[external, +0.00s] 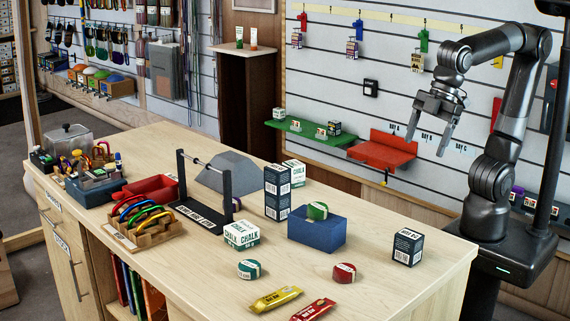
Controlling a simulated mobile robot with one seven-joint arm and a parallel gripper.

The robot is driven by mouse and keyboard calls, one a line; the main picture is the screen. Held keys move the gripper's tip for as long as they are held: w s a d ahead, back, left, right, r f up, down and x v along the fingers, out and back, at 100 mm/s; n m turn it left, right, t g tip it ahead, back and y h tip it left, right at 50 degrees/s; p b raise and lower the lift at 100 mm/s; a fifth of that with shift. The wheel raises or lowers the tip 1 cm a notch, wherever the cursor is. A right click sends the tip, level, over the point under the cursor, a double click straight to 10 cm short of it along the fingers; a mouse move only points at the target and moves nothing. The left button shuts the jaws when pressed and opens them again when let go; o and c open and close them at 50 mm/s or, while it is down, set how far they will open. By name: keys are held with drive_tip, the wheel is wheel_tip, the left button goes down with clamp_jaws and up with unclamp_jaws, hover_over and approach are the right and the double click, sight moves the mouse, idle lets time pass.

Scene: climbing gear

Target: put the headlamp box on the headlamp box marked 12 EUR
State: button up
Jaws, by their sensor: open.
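A dark headlamp box (407,248) with a white label and barcode stands alone on the right part of the counter (375,220). Farther back at the centre, a tall dark shape with white markings (277,190) stands upright; it looks like similar boxes, perhaps one on another. I cannot read a 12 EUR mark on either. My gripper (427,144) is open and empty, pointing down, high above and behind the lone box, over the area in front of the slatted wall.
A blue bin (318,235) holding a green-and-white roll stands between the dark boxes. Chalk boxes (242,235) stand left of it and behind. A green roll (249,269), a red roll (344,272) and two bars (275,299) lie in front. The counter around the lone box is clear.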

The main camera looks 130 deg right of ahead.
drive_tip(key=s+a+f+t+y, duration=0.1)
drive_tip(key=s+a+f, duration=0.4)
drive_tip(key=s+f, duration=0.2)
drive_tip(key=shift+s+t, duration=0.3)
drive_tip(key=shift+s, duration=0.8)
